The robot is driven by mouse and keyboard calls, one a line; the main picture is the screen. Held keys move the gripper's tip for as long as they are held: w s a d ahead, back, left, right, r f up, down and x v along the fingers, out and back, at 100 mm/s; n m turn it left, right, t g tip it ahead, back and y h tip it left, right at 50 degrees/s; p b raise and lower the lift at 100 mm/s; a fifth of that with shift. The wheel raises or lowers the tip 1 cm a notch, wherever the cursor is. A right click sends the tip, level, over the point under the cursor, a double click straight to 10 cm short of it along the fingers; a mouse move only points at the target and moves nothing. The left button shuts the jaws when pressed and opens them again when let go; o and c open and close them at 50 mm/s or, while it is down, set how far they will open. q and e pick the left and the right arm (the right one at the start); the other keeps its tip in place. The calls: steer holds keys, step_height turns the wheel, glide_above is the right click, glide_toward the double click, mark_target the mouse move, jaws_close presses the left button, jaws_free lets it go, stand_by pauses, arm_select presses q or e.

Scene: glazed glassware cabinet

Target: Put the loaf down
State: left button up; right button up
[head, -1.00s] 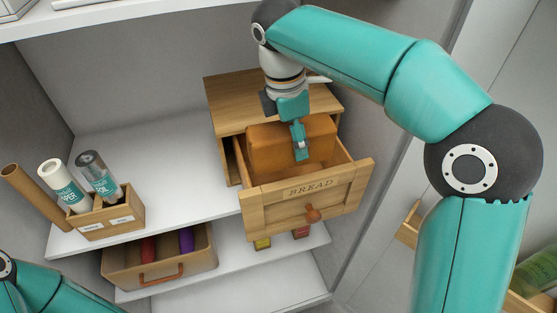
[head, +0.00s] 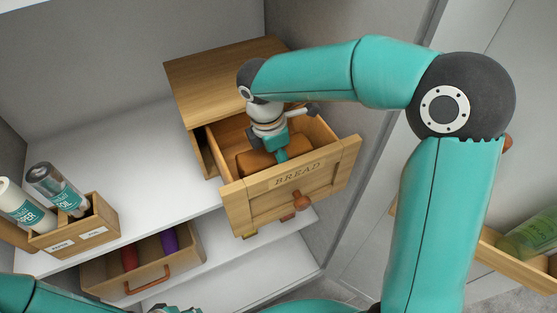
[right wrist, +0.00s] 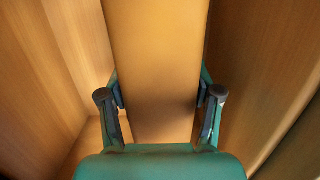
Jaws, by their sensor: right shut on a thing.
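The brown loaf (head: 254,164) is down inside the open wooden drawer marked BREAD (head: 290,190), its top below the drawer's rim. My right gripper (head: 280,154) reaches into the drawer from above and is shut on the loaf. In the right wrist view the loaf (right wrist: 155,60) fills the gap between the two fingers of the gripper (right wrist: 161,97), with wooden walls on both sides. Whether the loaf's underside touches the drawer floor is hidden.
The drawer belongs to a wooden bread box (head: 225,70) on the white shelf (head: 125,145). A small wooden holder (head: 85,235) with rolls stands at the left. A lower drawer (head: 145,268) holds red and purple things. A green bottle (head: 530,235) lies at the right.

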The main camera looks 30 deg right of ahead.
steer(key=shift+f, duration=0.95)
steer(key=shift+f, duration=0.1)
steer(key=o, duration=1.5)
steer(key=shift+c, duration=0.2)
steer(key=r, duration=0.3)
steer(key=a+r, duration=0.1)
steer(key=r, duration=0.7)
steer(key=shift+a, duration=0.35)
steer(key=shift+r, duration=0.55)
steer(key=shift+a, duration=0.1)
